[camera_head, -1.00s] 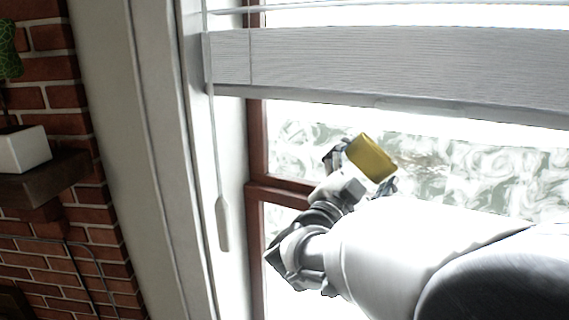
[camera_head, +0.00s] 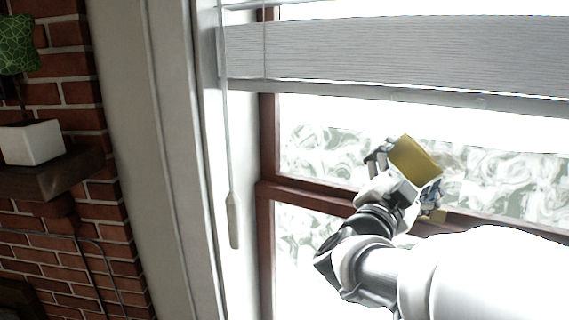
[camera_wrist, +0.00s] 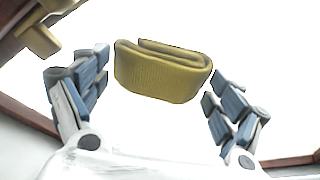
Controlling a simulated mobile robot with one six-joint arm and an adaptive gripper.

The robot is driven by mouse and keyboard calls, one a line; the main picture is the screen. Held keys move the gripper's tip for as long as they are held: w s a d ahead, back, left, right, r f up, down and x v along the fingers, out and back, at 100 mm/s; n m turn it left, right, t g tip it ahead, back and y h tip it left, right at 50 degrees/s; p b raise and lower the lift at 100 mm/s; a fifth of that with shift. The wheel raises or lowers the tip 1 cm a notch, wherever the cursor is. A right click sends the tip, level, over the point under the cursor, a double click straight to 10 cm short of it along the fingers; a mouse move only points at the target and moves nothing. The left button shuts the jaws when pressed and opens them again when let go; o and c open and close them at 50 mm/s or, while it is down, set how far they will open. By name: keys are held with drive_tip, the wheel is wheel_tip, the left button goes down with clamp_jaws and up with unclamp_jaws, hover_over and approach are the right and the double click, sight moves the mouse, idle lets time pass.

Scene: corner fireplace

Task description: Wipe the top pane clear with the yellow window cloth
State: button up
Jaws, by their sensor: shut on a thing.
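The yellow window cloth (camera_head: 413,160) is a folded, thick pad. It also shows in the wrist view (camera_wrist: 160,75) between the blue-grey finger pads. My gripper (camera_head: 403,172) is shut on it and holds it in front of the top pane (camera_head: 318,148), above the brown middle bar. White swirling smears cover the visible part of the top pane. The blind hides its upper part, and my gripper and the cloth hide some of the middle. I cannot tell whether the cloth touches the glass.
A grey slatted blind (camera_head: 380,50) hangs over the window top, with a cord and pull (camera_head: 234,220) at the left. A small brass-coloured piece (camera_head: 437,215) sits on the middle bar (camera_head: 310,193) beside my gripper. A shelf (camera_head: 55,172) with a potted plant (camera_head: 30,143) is on the brick wall.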

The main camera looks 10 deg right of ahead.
sight(467, 166)
drive_tip(key=shift+s+d+b, duration=0.75)
drive_tip(key=shift+s+d, duration=0.25)
drive_tip(key=shift+d, duration=0.25)
drive_tip(key=shift+s+d+b, duration=0.75)
drive_tip(key=shift+s+d, duration=0.2)
drive_tip(key=shift+d, duration=0.25)
drive_tip(key=shift+s+d+b, duration=0.75)
drive_tip(key=shift+s+d, duration=0.25)
drive_tip(key=shift+d, duration=0.25)
drive_tip(key=shift+w+a+r, duration=0.1)
drive_tip(key=shift+w+a, duration=0.1)
drive_tip(key=w+a, duration=0.9)
drive_tip(key=a, duration=0.2)
drive_tip(key=shift+a+p, duration=0.15)
drive_tip(key=shift+p, duration=0.25)
drive_tip(key=shift+s+a, duration=0.9)
drive_tip(key=shift+s, duration=0.3)
drive_tip(key=shift+s+a, duration=0.9)
drive_tip(key=shift+s, duration=0.25)
drive_tip(key=shift+a, duration=0.1)
